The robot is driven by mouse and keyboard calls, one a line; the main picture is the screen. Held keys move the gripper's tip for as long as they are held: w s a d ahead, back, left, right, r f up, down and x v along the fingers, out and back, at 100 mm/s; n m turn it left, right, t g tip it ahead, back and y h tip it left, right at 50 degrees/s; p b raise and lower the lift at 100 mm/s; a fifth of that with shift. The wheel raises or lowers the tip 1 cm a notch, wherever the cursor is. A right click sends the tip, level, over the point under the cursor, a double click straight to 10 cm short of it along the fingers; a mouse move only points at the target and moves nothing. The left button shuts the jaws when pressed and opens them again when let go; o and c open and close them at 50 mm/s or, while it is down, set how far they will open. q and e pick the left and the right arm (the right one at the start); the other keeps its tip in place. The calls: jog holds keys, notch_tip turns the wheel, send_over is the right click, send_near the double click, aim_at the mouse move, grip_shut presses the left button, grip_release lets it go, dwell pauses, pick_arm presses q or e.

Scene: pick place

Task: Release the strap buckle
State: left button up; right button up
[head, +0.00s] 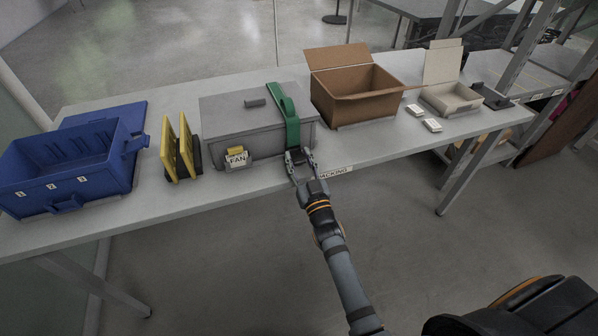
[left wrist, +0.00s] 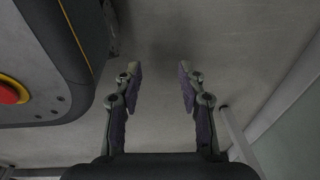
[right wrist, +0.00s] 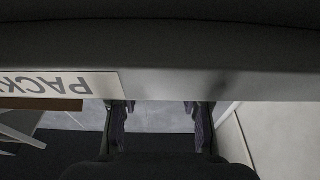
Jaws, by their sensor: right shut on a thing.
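A green strap (head: 290,112) runs over the grey case (head: 225,110) near its right end. A dark buckle (head: 299,138) sits at the strap's lower end, on the front of the case. My right gripper (head: 300,155) is at the buckle, low at the front of the case, shut on it. In the right wrist view the fingers (right wrist: 156,106) show apart, their tips partly hidden by a dark edge, and I cannot make out the buckle there. My left gripper (left wrist: 160,72) is open and empty over the grey floor; the head view does not show it.
Yellow panels (head: 178,150) and a blue bin (head: 70,165) stand left, an open brown carton (head: 358,95) and a small open box (head: 450,98) right. A PACKING label (right wrist: 60,84) marks the table edge.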

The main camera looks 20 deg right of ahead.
jog(key=shift+f+b, duration=0.25)
jog(key=shift+b, duration=0.2)
pick_arm(q)
jog(key=w, duration=0.3)
jog(key=shift+w+d+r, duration=0.1)
jog(key=shift+w+r, duration=0.05)
jog(key=shift+r, duration=0.1)
pick_arm(e)
jog(key=shift+r+t, duration=0.15)
jog(key=shift+t, duration=0.15)
jog(key=o, duration=1.1)
jog(key=shift+o, duration=0.2)
jog(key=v, duration=1.2)
